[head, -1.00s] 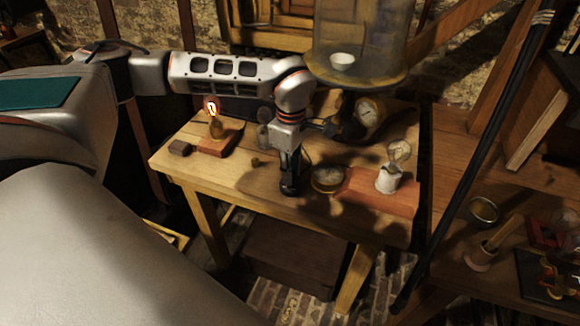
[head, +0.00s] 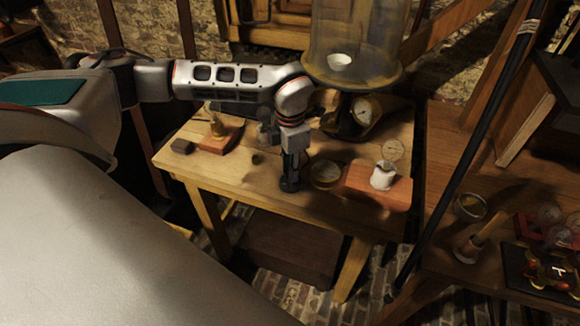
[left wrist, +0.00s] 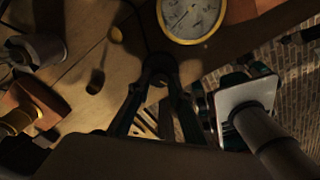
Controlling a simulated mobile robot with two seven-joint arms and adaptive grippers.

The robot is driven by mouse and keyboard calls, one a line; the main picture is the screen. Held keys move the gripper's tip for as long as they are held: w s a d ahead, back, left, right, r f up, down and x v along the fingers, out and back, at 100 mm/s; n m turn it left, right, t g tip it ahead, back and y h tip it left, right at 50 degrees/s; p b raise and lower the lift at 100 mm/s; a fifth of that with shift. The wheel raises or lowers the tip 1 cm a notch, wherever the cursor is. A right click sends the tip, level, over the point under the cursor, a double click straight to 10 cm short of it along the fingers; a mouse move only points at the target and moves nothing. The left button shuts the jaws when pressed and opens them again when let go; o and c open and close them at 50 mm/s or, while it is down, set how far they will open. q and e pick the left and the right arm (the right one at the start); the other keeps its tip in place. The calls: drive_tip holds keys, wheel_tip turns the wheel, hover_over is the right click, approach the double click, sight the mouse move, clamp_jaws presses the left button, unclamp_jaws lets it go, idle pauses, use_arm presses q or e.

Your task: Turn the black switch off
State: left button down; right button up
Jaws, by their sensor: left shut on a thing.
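My left gripper (head: 289,183) points down at the front part of the wooden table. In the left wrist view its fingers (left wrist: 160,82) are shut on a small dark round thing, the black switch (left wrist: 158,65), mostly covered by the fingertips. Its exact position is hard to tell. A bulb in a brass holder (head: 217,127) stands on a red-brown wooden base (head: 222,143) left of my gripper; it shows no glow. My right gripper is not in view.
A round dial (head: 325,174) lies right of my gripper and shows in the left wrist view (left wrist: 192,16). Beyond it, a white bulb holder (head: 384,175) stands on a reddish board (head: 365,190). A large glass jar (head: 352,45) stands behind. A dark block (head: 182,146) lies at left.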

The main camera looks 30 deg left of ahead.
use_arm(q)
drive_tip(key=shift+n, duration=1.9)
drive_tip(key=c, duration=1.8)
unclamp_jaws()
wheel_tip(320, 180, up, 12)
drive_tip(key=shift+d, duration=0.1)
